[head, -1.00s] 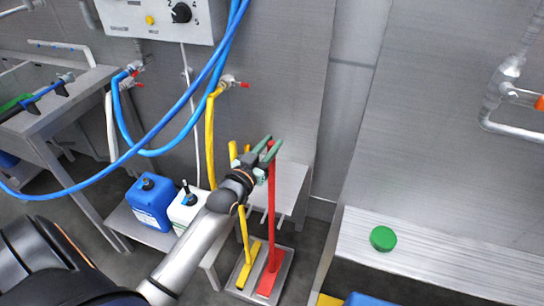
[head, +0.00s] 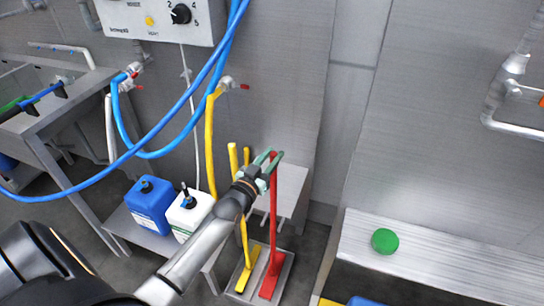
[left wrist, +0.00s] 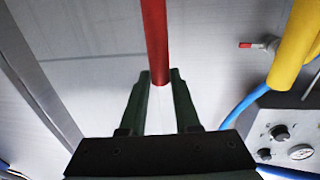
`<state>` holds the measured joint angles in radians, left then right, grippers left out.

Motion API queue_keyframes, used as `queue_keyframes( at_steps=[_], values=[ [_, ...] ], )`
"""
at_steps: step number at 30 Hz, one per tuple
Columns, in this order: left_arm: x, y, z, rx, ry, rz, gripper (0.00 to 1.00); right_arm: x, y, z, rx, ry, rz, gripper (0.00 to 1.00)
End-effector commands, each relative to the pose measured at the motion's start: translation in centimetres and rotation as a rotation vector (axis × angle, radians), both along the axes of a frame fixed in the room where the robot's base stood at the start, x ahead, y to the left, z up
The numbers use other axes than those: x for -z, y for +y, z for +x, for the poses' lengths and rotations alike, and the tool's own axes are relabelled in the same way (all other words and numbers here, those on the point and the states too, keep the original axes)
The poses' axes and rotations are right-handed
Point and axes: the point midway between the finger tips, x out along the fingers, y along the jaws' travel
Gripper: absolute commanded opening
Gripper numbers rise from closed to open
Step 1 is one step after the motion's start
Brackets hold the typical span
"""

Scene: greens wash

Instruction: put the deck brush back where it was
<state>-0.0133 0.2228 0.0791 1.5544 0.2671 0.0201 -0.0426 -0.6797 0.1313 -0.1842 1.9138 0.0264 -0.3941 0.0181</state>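The red deck brush (head: 272,215) stands nearly upright at the low metal tray (head: 288,272), its red head (head: 270,278) over the tray's right part. I cannot tell whether the head touches the tray floor. My left gripper (head: 270,157) is at the top of the brush handle. In the left wrist view, the red handle (left wrist: 155,40) runs between the fingertips of the left gripper (left wrist: 162,80), which close around it with little gap. My right gripper is not in view.
A yellow long-handled tool (head: 244,245) stands left of the brush on the tray. A blue canister (head: 150,205) and a white canister (head: 188,212) stand farther left. Blue hoses (head: 190,95) hang at the wall. A green round object (head: 385,241) lies on the right bench (head: 440,262).

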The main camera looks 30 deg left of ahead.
Motion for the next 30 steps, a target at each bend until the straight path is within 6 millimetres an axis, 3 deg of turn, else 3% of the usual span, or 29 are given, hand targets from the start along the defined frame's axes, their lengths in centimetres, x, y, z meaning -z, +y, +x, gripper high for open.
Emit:
queue_keyframes(
  at_steps=[1,7,17,23,30],
  values=[
    [0.0,0.0,0.0,0.0,0.0,0.0,0.37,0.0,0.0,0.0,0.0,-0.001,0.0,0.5],
    [0.0,0.0,0.0,0.0,0.0,0.0,0.58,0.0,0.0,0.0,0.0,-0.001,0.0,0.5],
    [-0.2,-0.1,-0.3,0.0,0.001,0.0,0.58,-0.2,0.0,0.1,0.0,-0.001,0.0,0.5],
    [-0.1,-0.3,-3.0,0.0,0.004,0.0,0.58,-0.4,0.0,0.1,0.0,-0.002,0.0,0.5],
    [0.0,-0.6,-7.7,0.0,0.004,0.0,0.58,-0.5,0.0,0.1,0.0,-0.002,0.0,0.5]
  ],
)
